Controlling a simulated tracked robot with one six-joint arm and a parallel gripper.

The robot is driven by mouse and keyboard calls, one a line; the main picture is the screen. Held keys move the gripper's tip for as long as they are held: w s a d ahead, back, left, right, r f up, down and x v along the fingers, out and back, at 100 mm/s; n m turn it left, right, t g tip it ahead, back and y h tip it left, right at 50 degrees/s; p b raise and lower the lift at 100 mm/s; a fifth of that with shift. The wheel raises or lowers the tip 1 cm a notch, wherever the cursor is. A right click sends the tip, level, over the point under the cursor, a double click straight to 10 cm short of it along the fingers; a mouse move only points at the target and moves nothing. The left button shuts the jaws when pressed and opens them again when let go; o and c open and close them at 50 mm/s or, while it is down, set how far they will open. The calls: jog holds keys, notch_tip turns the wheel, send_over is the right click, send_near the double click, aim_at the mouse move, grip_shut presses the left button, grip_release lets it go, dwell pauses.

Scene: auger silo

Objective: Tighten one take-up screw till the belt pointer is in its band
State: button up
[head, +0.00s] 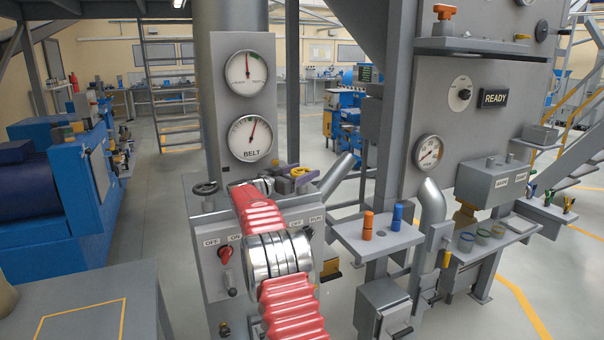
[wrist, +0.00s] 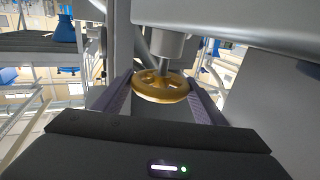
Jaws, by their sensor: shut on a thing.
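A yellow handwheel (wrist: 160,87) on a short grey shaft sits between the two purple fingers of my gripper (wrist: 160,97) in the wrist view. The fingers are shut on its rim from both sides. In the head view my gripper (head: 288,180) is partly hidden behind my red arm, and a bit of the yellow wheel (head: 300,172) shows. A dark handwheel (head: 205,188) stands to the left, clear of the gripper. The BELT dial (head: 249,138) has its red pointer up and slightly right; its band is too small to make out.
A second dial (head: 250,77) sits above, its pointer near upright. At right, a shelf (head: 378,238) holds orange and blue pieces, beside a grey pipe (head: 432,205). A READY sign (head: 494,98) shows.

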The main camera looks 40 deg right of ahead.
jog(key=shift+r+m+g, duration=0.15)
jog(key=shift+m+g, duration=0.75)
jog(key=shift+g, duration=0.3)
jog(key=o, duration=1.1)
jog(key=shift+n+t+y, duration=0.4)
jog(key=shift+n+t, duration=1.5)
jog(key=shift+t, duration=1)
jog(key=shift+n+t+y, duration=0.5)
jog(key=shift+n+t, duration=0.4)
jog(key=shift+t, duration=0.4)
jog(key=shift+n+t, duration=0.3)
jog(key=shift+t, duration=0.2)
jog(key=shift+n+t+y, duration=2.9)
jog(key=shift+t+y, duration=0.3)
jog(key=shift+y, duration=0.1)
